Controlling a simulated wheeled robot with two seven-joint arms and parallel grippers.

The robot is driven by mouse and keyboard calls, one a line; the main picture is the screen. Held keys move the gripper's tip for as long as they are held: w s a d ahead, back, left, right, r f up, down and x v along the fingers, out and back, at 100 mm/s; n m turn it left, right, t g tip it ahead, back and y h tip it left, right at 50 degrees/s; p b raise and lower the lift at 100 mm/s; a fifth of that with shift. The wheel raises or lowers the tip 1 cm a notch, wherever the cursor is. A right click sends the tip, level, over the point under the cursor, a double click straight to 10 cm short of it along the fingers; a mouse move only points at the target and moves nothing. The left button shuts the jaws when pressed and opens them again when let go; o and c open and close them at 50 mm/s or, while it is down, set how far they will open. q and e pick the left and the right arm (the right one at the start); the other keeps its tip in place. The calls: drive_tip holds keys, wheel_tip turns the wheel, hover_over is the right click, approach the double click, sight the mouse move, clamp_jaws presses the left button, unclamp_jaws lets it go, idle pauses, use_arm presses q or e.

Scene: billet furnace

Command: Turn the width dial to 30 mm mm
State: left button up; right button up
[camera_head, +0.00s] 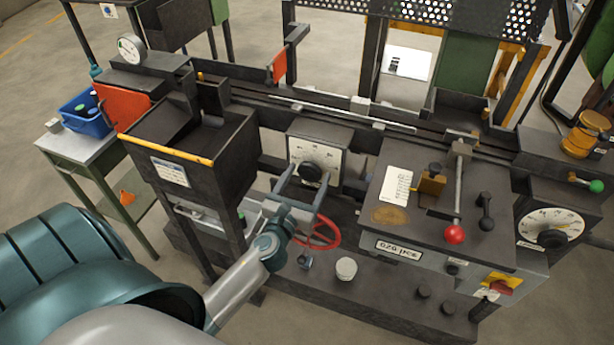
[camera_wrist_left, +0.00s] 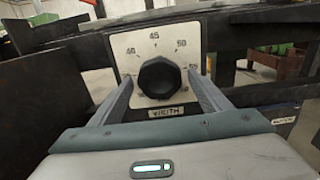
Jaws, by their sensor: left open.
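The width dial's black knob (camera_head: 309,172) sits on a pale scale plate (camera_head: 318,153) on the front of a grey box in the middle of the machine. In the left wrist view the knob (camera_wrist_left: 158,79) is faceted and faces me, with "WIDTH" printed below it. The scale plate (camera_wrist_left: 133,43) shows 40, 45 and 50 around the top. I cannot make out a pointer mark. My left gripper (camera_head: 304,188) is open in front of the dial. Its fingers (camera_wrist_left: 160,88) stand on either side of the knob, with visible gaps. My right gripper is out of view.
A red handwheel (camera_head: 322,234) is just below my left gripper. A dark bin (camera_head: 188,143) with an orange edge stands to the left. A console with a red-knobbed lever (camera_head: 454,233) and another dial (camera_head: 552,236) are to the right.

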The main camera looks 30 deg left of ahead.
use_arm(q)
drive_tip(key=c, duration=0.9)
drive_tip(key=shift+c, duration=0.8)
